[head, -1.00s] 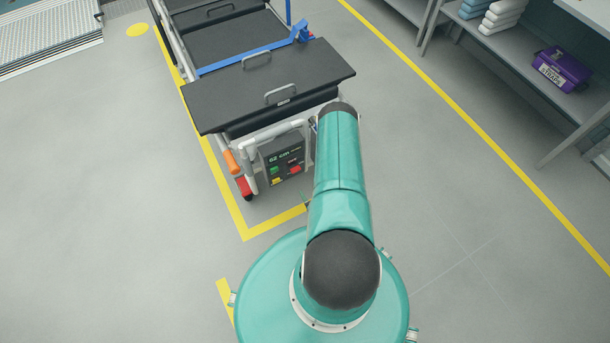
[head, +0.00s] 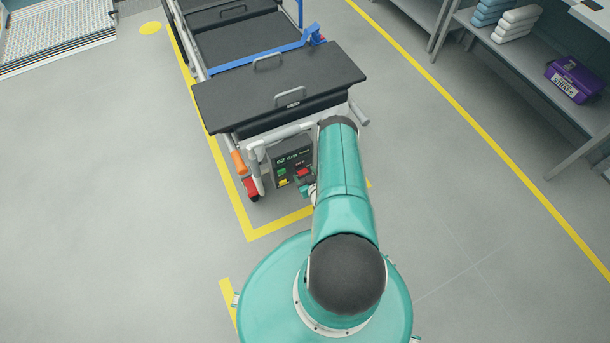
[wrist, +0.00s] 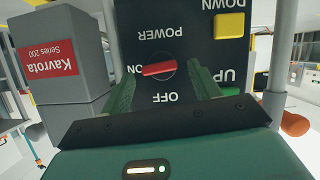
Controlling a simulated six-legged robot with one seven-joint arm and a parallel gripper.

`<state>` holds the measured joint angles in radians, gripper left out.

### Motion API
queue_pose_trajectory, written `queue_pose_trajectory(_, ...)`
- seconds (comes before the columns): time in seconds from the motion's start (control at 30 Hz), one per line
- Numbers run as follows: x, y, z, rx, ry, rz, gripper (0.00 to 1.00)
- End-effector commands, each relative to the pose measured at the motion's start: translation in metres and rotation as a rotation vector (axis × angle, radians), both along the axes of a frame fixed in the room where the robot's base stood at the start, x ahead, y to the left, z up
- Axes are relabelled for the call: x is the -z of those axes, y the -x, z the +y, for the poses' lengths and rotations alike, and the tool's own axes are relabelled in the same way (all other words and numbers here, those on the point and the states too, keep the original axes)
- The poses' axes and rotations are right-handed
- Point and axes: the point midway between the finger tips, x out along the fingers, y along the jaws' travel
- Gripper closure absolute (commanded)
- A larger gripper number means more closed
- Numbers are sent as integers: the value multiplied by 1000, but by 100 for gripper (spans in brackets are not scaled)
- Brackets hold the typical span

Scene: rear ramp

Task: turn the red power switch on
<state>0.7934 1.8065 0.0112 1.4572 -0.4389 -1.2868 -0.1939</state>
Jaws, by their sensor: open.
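The red power switch (wrist: 158,69) is on a dark control panel (wrist: 160,22), seen upside down in the wrist view. Its handle lies nearly level, slightly tilted, with its left end beside the ON label; the OFF label is below it in that picture. My gripper (wrist: 161,76) is open, with one green finger on each side of the switch. I cannot tell whether either finger touches it. In the head view the panel (head: 281,157) hangs on the end of the bed frame, and my arm partly covers that area.
A yellow DOWN button (wrist: 230,26) and a green UP button (wrist: 231,91) are close by the right finger. A grey Kavrota box (wrist: 62,55) stands at left in the wrist view. The bed (head: 280,87) has pale end rails. Floor on both sides is clear.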

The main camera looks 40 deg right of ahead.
Motion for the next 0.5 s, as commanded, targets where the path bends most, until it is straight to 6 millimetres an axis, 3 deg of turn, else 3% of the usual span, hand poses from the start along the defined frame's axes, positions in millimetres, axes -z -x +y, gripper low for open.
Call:
queue_pose_trajectory(0.27, 1, -2, -1, 0, -1, 1, 38)
queue_pose_trajectory(0.5, 1, -2, -1, 0, -1, 0, 81)
